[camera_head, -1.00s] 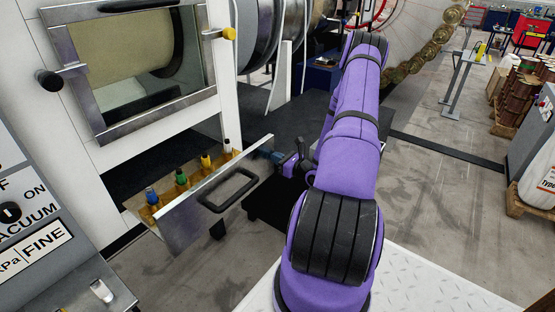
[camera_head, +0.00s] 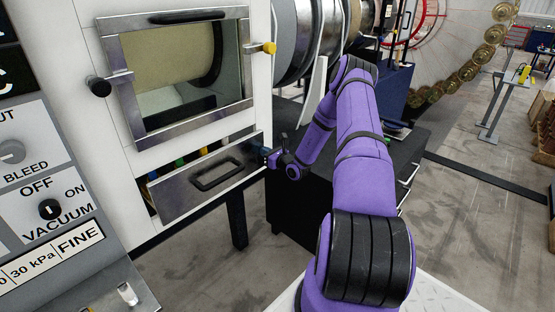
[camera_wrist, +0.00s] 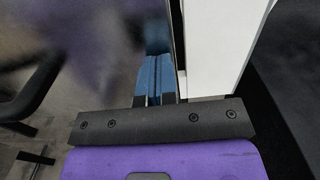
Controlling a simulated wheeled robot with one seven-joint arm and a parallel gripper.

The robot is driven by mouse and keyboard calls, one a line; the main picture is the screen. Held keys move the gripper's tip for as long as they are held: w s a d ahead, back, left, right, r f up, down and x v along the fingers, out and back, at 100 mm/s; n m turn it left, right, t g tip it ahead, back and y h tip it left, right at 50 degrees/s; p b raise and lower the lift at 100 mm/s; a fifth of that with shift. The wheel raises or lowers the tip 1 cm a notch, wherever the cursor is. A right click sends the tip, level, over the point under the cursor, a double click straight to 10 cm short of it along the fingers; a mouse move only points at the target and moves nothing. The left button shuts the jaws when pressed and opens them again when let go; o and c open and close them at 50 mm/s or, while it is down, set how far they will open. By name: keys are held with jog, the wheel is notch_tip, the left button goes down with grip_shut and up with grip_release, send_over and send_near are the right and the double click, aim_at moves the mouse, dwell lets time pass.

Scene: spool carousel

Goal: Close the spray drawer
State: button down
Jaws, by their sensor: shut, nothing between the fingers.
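A framed window (camera_head: 180,75) with a black knob and a yellow knob is above the drawer. A control panel (camera_head: 45,190) stands at the left. A dark cabinet (camera_head: 290,200) stands behind my arm. Open floor lies in front of the drawer.

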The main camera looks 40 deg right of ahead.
aim_at(258, 147)
jog(key=w, duration=0.3)
jog(key=shift+w+a, duration=0.1)
jog(key=shift+w, duration=0.15)
jog(key=shift+w+r, duration=0.15)
jog(key=shift+w, duration=0.2)
jog(key=shift+w+r, duration=0.1)
